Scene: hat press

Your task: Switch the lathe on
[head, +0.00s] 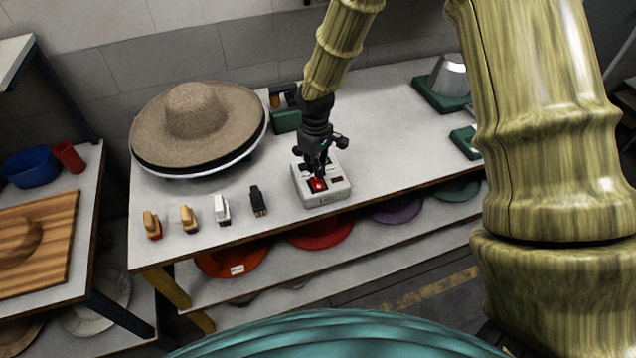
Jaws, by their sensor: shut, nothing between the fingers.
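A light grey switch box (324,199) with a red rocker switch (318,185) and a small dark red window on its top sits near the front edge of the white bench. My black gripper (321,174) points down over the box, shut and empty. Its fingertips are right at the far side of the red switch; I cannot tell if they touch it. The gripper partly hides the back of the box. The lathe is likely the green machine (286,120) behind the arm, carrying the hat side, but its identity is unclear.
A wide tan felt hat (195,115) lies on a round stand at the back left. Several small brushes stand in a row left of the box, including a black one (258,201). A metal cone on a green base (447,83) stands back right. Coloured hats lie on the shelf below.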

